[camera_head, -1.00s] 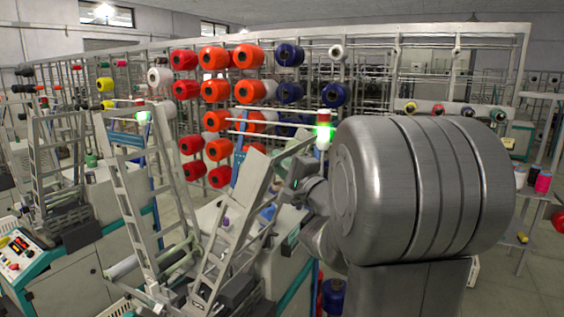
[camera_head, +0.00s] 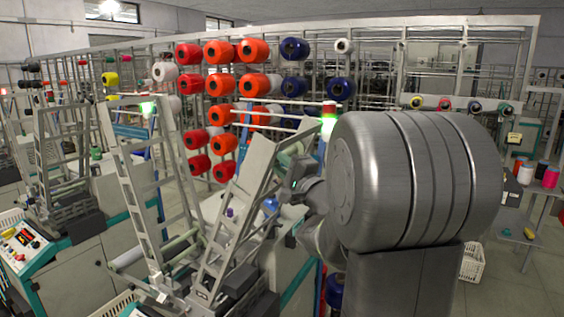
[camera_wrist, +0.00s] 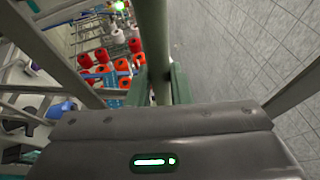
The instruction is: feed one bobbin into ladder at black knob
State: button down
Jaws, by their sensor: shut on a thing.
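My gripper (camera_head: 290,188) is at the upper right of the nearer ladder frame (camera_head: 243,205), partly hidden by my arm. The wrist view shows its green fingers (camera_wrist: 160,80) shut on a grey-green bobbin (camera_wrist: 152,30), a long tube running away from the gripper. In the head view, the held bobbin (camera_head: 298,146) shows beside the top of that ladder; I cannot tell whether it touches. Rails (camera_wrist: 45,45) pass at the left of the wrist view. No black knob can be made out in either view.
A second ladder frame (camera_head: 140,200) stands left of the nearer one, with a pale roller (camera_head: 182,244) low between them. Another ladder (camera_head: 60,165) stands further left. A rack of red, orange and blue spools (camera_head: 222,85) is behind.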

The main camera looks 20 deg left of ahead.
jog(key=shift+a+f+b, duration=0.25)
jog(key=shift+f+b, duration=0.05)
jog(key=shift+f, duration=0.25)
jog(key=shift+a+f+b, duration=0.25)
jog(key=shift+f, duration=0.25)
jog(key=f+b, duration=0.1)
jog(key=a+f+b, duration=0.1)
jog(key=f, duration=0.2)
jog(key=shift+w+a+b, duration=0.1)
jog(key=shift+a+b, duration=0.25)
jog(key=shift+b, duration=0.05)
jog(key=shift+r, duration=0.1)
jog(key=c, duration=0.9)
grip_release()
